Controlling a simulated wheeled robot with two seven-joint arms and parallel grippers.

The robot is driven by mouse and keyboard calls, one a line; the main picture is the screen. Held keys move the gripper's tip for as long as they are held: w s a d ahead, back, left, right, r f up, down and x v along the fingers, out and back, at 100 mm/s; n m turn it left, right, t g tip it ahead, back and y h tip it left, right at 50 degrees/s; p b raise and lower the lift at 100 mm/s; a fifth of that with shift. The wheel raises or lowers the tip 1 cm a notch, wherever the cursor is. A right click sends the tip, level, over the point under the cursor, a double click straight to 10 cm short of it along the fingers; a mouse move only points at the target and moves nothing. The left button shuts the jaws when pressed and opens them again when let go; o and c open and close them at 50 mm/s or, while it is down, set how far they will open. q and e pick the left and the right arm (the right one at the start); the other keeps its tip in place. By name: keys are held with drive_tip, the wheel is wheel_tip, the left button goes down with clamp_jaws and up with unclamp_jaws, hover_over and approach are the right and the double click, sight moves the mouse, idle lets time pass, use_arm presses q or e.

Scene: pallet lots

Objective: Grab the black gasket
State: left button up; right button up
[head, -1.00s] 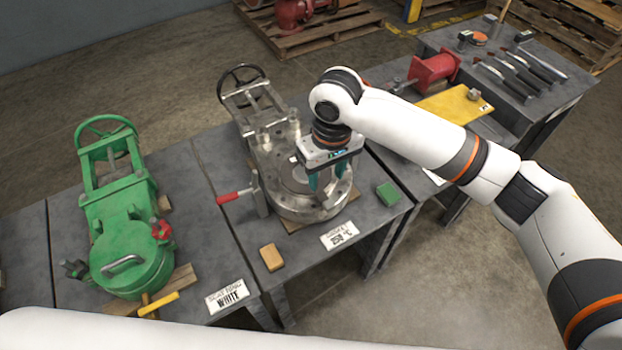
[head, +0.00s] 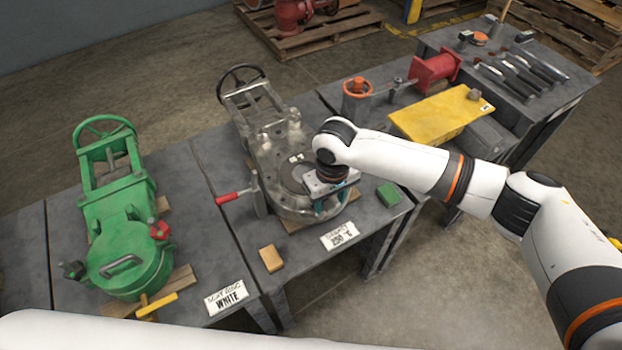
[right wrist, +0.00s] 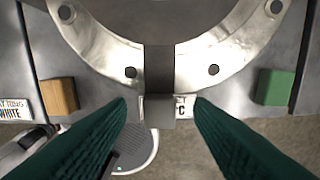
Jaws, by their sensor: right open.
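A dark disc (right wrist: 160,14) lies in the bore of the silver valve's flange (right wrist: 100,48). A dark flat tab (right wrist: 160,80) runs from it across the flange rim; disc and tab look like the black gasket. In the head view the dark disc (head: 293,177) shows only partly, beside my right gripper (head: 322,208). My right gripper is over the front of the flange, pointing down. In the right wrist view its green fingers (right wrist: 160,102) are open, one either side of the tab's lower end, with gaps. My left gripper is not in view.
A green valve (head: 122,250) stands on the left table. A wooden block (head: 271,258), a green block (head: 388,194) and a card (head: 339,236) lie around the silver valve. A red-handled lever (head: 233,196) sticks out left. A yellow plate (head: 440,112) and red spool (head: 434,68) are to the right.

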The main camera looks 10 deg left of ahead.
drive_tip(key=shift+f, duration=0.2)
clamp_jaws()
drive_tip(key=shift+r, duration=0.1)
